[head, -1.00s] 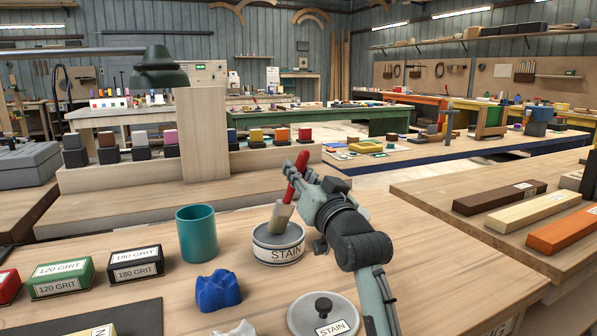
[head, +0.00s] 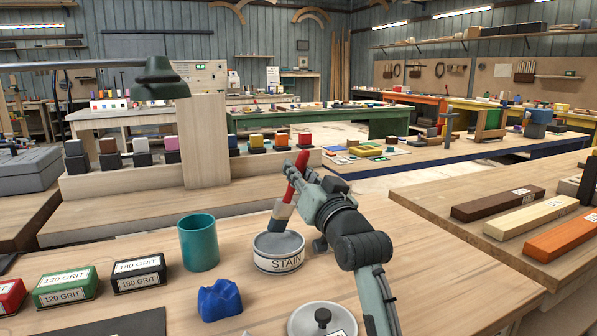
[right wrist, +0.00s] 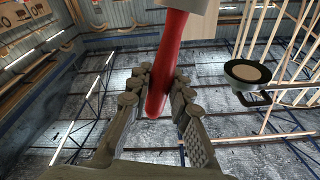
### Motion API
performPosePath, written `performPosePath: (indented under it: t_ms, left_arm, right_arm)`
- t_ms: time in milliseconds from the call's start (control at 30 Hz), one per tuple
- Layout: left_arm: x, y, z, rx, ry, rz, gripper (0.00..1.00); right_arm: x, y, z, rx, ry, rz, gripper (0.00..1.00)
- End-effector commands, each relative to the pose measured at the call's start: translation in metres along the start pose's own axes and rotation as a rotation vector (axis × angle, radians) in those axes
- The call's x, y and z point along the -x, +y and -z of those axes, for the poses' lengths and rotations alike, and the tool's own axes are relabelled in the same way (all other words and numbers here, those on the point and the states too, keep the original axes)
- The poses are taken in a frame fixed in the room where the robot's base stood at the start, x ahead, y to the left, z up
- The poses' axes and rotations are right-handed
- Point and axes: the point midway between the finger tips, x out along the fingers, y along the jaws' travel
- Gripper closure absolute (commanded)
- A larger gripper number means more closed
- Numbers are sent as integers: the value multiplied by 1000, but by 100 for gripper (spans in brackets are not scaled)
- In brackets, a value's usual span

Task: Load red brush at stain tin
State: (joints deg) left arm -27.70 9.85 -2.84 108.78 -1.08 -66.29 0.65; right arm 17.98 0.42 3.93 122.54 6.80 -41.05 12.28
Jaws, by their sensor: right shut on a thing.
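The red brush (head: 295,174) is held by its handle in my right gripper (head: 303,185), tilted with its bristles (head: 276,225) down. The bristle end is at the mouth of the open stain tin (head: 278,259), overlapping its back rim in the head view; whether it touches the tin I cannot tell. In the right wrist view the gripper (right wrist: 160,85) has its fingers on both sides of the red handle (right wrist: 168,60). The tin's lid (head: 322,321) lies on the bench in front of it. My left gripper is not in view.
A teal cup (head: 198,243) stands left of the tin. A blue lump (head: 219,300) lies in front of the cup. Green (head: 64,287) and black (head: 138,273) grit blocks sit further left. Bare bench top lies right of my right arm.

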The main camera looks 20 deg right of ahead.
Motion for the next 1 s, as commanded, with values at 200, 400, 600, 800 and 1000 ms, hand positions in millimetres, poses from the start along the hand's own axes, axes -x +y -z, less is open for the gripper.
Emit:
performPosePath:
  t_ms: [200,400,600,800,1000]
  left_arm:
    - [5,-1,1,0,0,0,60]
    - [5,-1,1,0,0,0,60]
    - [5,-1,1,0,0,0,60]
    - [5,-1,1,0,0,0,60]
    - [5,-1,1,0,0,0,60]
  right_arm:
    - [-3,-6,19,0,4,2,100]
    - [-6,-11,34,0,6,2,100]
    - [-7,-13,42,1,4,1,100]
    - [-7,-13,43,1,4,1,100]
    - [-7,-13,42,0,4,1,100]
